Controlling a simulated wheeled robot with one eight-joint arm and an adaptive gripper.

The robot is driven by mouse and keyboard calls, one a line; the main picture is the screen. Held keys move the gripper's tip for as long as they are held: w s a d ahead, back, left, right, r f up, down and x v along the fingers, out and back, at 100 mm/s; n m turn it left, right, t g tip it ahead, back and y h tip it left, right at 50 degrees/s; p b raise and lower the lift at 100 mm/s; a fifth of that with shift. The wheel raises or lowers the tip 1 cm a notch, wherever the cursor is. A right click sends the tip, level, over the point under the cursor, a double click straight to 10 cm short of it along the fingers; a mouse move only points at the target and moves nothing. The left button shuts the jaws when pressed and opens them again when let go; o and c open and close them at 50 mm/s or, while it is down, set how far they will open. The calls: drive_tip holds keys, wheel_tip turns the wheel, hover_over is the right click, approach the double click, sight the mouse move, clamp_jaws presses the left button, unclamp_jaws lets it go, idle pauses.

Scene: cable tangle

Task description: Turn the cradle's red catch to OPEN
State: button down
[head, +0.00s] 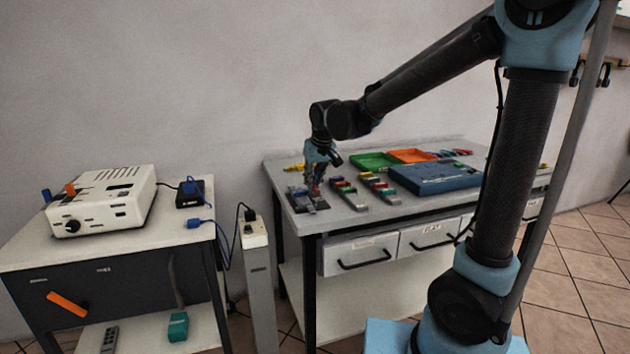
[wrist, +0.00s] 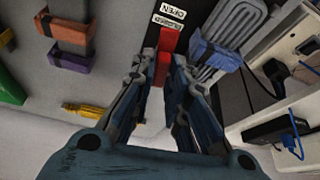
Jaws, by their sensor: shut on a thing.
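The red catch (wrist: 166,42) shows in the wrist view as a red bar on the dark cradle (wrist: 151,36). White labels lie beyond its far end; one reads OPEN (wrist: 172,11), the other is hard to read. My gripper (wrist: 163,68) is shut on the red catch, with a finger on either side of it. The near end of the catch is partly hidden between the fingers. In the head view my gripper (head: 317,186) points down at the cradle (head: 322,206) on the left end of the workbench; the catch is too small there to judge its angle.
Holders with coloured blocks (head: 349,195) lie right of the cradle. A blue case (head: 435,177), a green tray (head: 373,161) and an orange tray (head: 412,156) are further right. A socket post (head: 255,240) stands between the workbench and the side table with a white machine (head: 103,200).

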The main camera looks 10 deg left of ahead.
sight(317, 191)
drive_tip(key=shift+w, duration=0.1)
drive_tip(key=c, duration=1.6)
unclamp_jaws()
drive_tip(key=shift+c, duration=0.2)
drive_tip(key=shift+r, duration=0.1)
drive_tip(key=v, duration=0.7)
drive_tip(key=shift+r, duration=0.3)
drive_tip(key=shift+d, duration=0.2)
